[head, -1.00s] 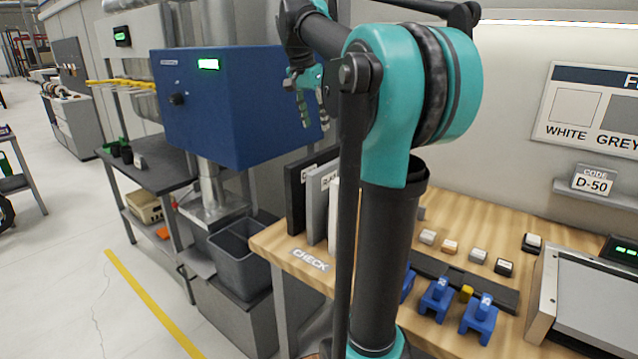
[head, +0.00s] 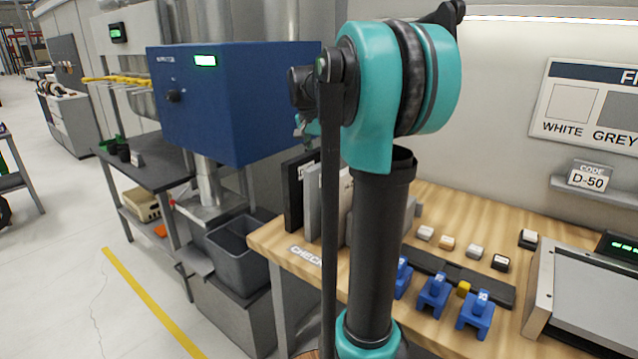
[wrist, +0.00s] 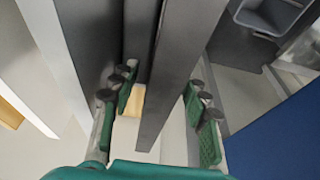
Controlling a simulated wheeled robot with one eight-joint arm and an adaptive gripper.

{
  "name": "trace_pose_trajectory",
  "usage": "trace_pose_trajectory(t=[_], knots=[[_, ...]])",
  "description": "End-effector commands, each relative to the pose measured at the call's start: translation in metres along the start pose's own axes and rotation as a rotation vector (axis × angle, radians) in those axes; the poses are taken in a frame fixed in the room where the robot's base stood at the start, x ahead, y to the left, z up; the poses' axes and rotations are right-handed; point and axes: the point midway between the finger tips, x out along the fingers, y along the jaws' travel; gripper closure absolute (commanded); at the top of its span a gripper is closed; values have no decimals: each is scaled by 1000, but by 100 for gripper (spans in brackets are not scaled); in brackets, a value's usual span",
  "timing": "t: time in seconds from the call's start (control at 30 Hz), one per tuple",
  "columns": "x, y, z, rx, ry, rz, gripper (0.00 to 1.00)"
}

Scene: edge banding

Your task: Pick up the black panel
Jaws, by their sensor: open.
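The black panel (head: 293,192) stands upright on edge at the left end of the wooden bench, first in a row with a grey panel (head: 312,205) and a paler one. In the wrist view the dark panel (wrist: 176,75) runs between the two finger pairs of my gripper (wrist: 160,105). The gripper is open, with fingers on both sides of this panel. A gap shows on the right side; contact on the left cannot be told. In the head view my arm hides most of the gripper.
The grey panel (wrist: 85,45) and white panel (wrist: 48,65) stand close left of the fingers in the wrist view. A blue machine (head: 235,100) stands behind the panels, with a grey bin (head: 240,255) below. Blue clamps (head: 434,295) sit on the bench.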

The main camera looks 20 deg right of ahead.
Motion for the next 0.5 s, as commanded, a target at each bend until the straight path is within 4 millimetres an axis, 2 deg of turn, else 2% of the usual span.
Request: trace_pose_trajectory(t=[0.13,0.37,0.4,0.5], knots=[[14,0,0,0,0,0,54],[15,0,0,0,0,0,54],[15,0,0,0,0,0,56],[15,0,0,0,0,0,68]])
